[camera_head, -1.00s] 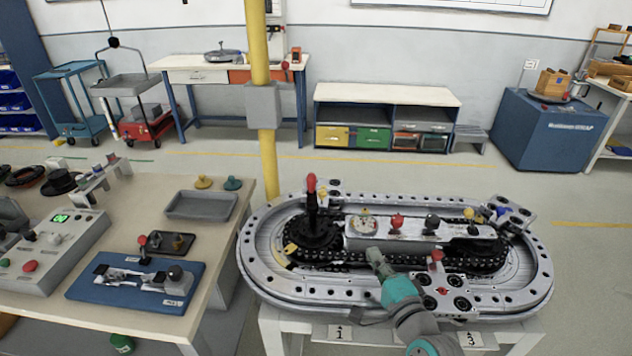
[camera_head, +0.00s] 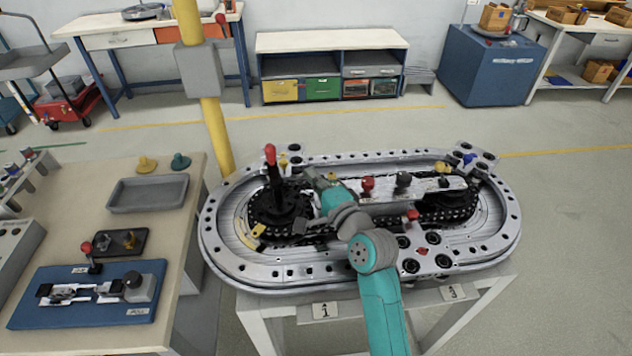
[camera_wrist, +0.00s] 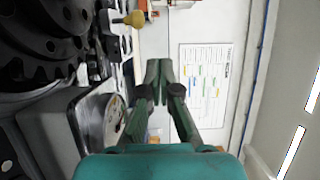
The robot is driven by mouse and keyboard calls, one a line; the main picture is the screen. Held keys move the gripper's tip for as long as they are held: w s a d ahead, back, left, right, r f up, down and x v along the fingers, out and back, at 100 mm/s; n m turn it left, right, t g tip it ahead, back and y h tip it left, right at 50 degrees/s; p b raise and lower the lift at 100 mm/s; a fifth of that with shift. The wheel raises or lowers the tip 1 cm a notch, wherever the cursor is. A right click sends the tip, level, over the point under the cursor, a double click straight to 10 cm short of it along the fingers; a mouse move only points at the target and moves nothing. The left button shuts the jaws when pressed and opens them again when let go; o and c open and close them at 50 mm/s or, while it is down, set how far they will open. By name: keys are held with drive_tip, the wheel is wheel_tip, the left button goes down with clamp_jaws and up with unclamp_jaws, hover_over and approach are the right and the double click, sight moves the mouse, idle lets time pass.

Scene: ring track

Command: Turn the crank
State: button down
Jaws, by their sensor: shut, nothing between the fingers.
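The crank (camera_head: 275,185) is a black upright handle with a red knob (camera_head: 270,155) on top. It rises from a dark sprocket at the left end of the oval ring track (camera_head: 225,262). My gripper (camera_head: 312,180) is over the track, just right of the crank and apart from it. In the wrist view my gripper (camera_wrist: 159,75) has its fingertips together with nothing between them. The dark toothed sprocket (camera_wrist: 40,50) shows there at the left; the crank's red knob is not visible in that view.
A grey centre bar with red (camera_head: 367,185) and black (camera_head: 403,180) knobs runs along the track, partly behind my arm. A yellow post (camera_head: 213,115) stands behind the track's left end. A workbench with a grey tray (camera_head: 148,194) and a blue fixture (camera_head: 55,312) is at left.

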sight(277, 189)
drive_tip(key=w+a, duration=0.1)
drive_tip(key=a, duration=0.1)
drive_tip(key=w+a, duration=0.2)
drive_tip(key=a, duration=0.1)
drive_tip(key=shift+w+a, duration=0.35)
drive_tip(key=shift+w, duration=0.05)
drive_tip(key=shift+s+a, duration=0.15)
drive_tip(key=shift+a, duration=0.3)
